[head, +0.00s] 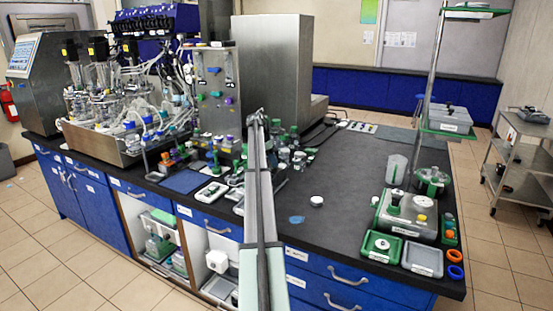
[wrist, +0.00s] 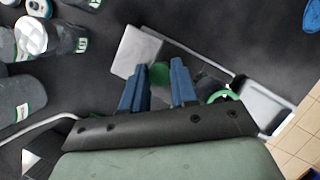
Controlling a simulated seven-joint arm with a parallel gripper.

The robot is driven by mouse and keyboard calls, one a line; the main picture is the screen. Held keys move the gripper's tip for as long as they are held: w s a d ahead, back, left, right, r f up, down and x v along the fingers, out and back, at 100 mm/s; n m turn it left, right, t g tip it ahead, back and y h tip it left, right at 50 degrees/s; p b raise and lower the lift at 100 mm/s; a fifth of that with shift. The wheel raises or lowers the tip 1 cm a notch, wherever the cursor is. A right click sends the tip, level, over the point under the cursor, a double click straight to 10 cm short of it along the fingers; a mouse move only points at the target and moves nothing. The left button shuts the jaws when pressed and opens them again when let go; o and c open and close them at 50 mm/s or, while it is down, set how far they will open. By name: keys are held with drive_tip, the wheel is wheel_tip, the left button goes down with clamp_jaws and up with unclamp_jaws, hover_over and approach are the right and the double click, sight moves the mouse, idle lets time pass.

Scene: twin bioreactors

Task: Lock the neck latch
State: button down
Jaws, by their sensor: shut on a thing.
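My gripper (wrist: 158,88) shows in the wrist view as two blue fingers, shut on a small green part (wrist: 159,74) between them. Only the top of this part is visible, and I cannot tell whether it is the neck latch. A light grey square plate (wrist: 135,52) lies just beyond the fingers. A green ring (wrist: 222,96) is to the right of the right finger, partly hidden by the gripper body. In the head view my arm hides the gripper and what it holds. No neck latch can be clearly made out in either view.
White-capped containers (wrist: 32,38) stand left of the gripper in the wrist view. A pale tray (wrist: 265,104) lies at right by the bench edge. In the head view the dark benchtop (head: 345,190) is mostly clear right of my arm, with a white cap (head: 316,201) on it.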

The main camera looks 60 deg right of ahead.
drive_tip(key=shift+a, duration=1.1)
drive_tip(key=c, duration=0.9)
unclamp_jaws()
drive_tip(key=shift+o, duration=0.2)
drive_tip(key=v, duration=1.4)
